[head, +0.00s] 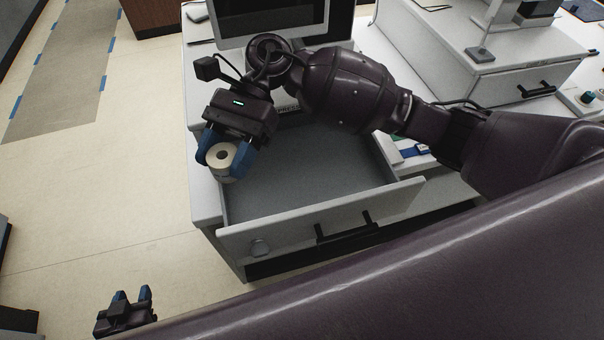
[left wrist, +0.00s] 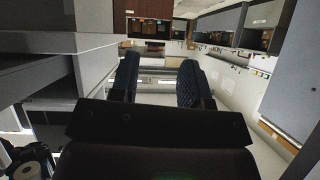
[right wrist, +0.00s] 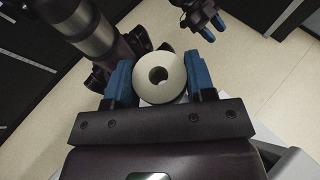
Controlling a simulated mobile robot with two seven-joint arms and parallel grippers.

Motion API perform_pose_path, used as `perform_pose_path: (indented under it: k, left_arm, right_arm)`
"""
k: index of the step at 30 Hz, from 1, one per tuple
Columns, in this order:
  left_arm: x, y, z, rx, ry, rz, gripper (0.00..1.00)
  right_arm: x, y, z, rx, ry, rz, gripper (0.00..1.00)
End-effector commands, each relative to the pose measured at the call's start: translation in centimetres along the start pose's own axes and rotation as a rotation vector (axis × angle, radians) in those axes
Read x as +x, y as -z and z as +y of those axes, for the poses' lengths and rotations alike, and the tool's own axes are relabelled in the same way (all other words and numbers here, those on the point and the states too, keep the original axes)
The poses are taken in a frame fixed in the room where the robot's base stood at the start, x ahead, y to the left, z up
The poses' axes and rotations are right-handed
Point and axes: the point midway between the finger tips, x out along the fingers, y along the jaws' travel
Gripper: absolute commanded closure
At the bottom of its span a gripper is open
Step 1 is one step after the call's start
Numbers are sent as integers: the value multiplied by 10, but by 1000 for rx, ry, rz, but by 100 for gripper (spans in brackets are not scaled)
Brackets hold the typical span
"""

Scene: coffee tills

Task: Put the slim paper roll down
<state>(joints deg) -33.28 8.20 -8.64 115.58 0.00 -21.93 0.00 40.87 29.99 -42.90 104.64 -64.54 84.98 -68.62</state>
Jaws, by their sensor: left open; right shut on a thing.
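The slim paper roll (head: 221,157) is white with a dark core hole. My right gripper (head: 224,160) is shut on it, blue fingers on both sides, above the left end of the open drawer (head: 300,180). In the right wrist view the roll (right wrist: 159,77) sits between the blue fingertips (right wrist: 160,80), its hole facing the camera. My left gripper (head: 132,296) is open and empty, low over the floor at the lower left. In the left wrist view its two dark blue fingers (left wrist: 158,80) stand apart with nothing between them.
The drawer's grey floor looks bare where it shows. A till screen (head: 270,20) stands behind. A second closed till drawer (head: 500,85) is at the right. My arm hides part of the drawer.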

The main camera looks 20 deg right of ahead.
Motion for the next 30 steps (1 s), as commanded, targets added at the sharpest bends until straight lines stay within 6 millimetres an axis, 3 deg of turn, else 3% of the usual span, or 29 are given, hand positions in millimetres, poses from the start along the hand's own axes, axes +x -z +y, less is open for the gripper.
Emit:
perform_pose_path:
  k: [6,14,23,30]
  left_arm:
    - [5,-14,1,0,-1,-12,57]
    - [9,-24,3,1,-2,-17,57]
    - [15,-40,4,4,-5,-36,57]
    - [21,-53,6,6,-8,-51,57]
  right_arm:
    - [29,12,11,-165,-410,7,75]
    - [38,34,34,-359,-886,11,75]
    - [18,60,60,-546,-1342,16,75]
    - [-17,76,79,-668,-1636,14,75]
